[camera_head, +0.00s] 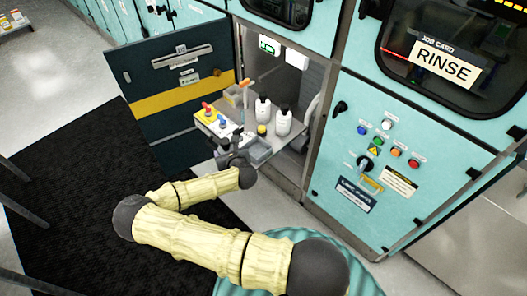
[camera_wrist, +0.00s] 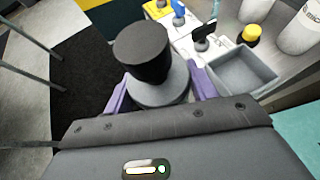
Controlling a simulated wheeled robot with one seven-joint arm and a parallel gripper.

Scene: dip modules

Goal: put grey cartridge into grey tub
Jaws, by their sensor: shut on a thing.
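My gripper (camera_wrist: 160,92) has its purple fingers shut around the grey cartridge (camera_wrist: 152,88), which has a grey round body and a wide black top. In the head view my gripper (camera_head: 233,158) is at the front edge of the shelf, and the cartridge is too small there to make out clearly. The grey tub (camera_wrist: 243,80) is an open rectangular box to the right of the gripper in the wrist view. Its visible inside looks empty. It also shows in the head view (camera_head: 259,151), just right of the gripper.
Red (camera_head: 207,109) and blue (camera_head: 222,122) topped items stand on the shelf's left part. White bottles (camera_head: 262,108) and a yellow-capped jar (camera_wrist: 251,34) stand behind the tub. An open dark door (camera_head: 165,80) is at left. The cabinet wall (camera_head: 350,190) is at right.

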